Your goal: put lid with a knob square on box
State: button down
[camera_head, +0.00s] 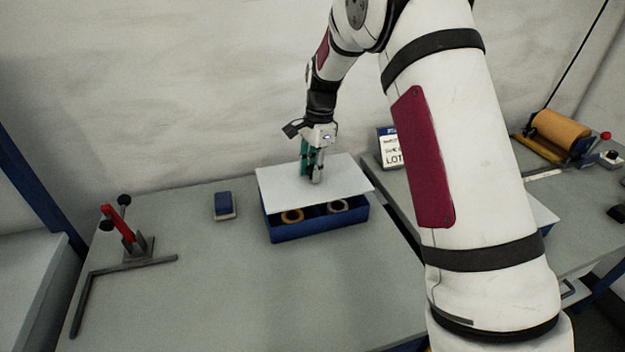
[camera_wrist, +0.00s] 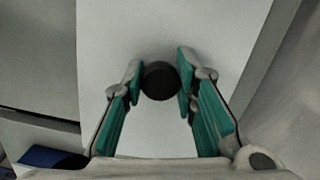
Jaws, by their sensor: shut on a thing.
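The lid is a flat pale grey panel (camera_head: 281,181), over the blue box (camera_head: 290,229). It sits askew, turned against the box and offset toward the back, so the box's front part shows open. Two rings, one amber (camera_head: 292,216) and one grey (camera_head: 337,206), show inside the box. My gripper (camera_head: 312,180) points down at the lid's middle. In the wrist view its fingers (camera_wrist: 158,80) are shut on the lid's round black knob (camera_wrist: 160,83), with the lid (camera_wrist: 150,25) spreading beneath. I cannot tell whether the lid touches the box rim.
A blue-topped block (camera_head: 224,205) lies left of the box. A red-handled clamp (camera_head: 120,225) and a dark angled bar (camera_head: 85,290) are at the table's left. A LOT sign (camera_head: 392,150) stands behind right. The table front (camera_head: 250,300) is clear.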

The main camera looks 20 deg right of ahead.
jog(key=f, duration=0.2)
jog(key=shift+s+f+p, duration=0.2)
jog(key=shift+f+p, duration=0.1)
jog(key=shift+f, duration=0.05)
jog(key=shift+w+f, duration=0.1)
jog(key=shift+f, duration=0.2)
jog(key=shift+f, duration=0.6)
jog(key=c, duration=1.3)
grip_release()
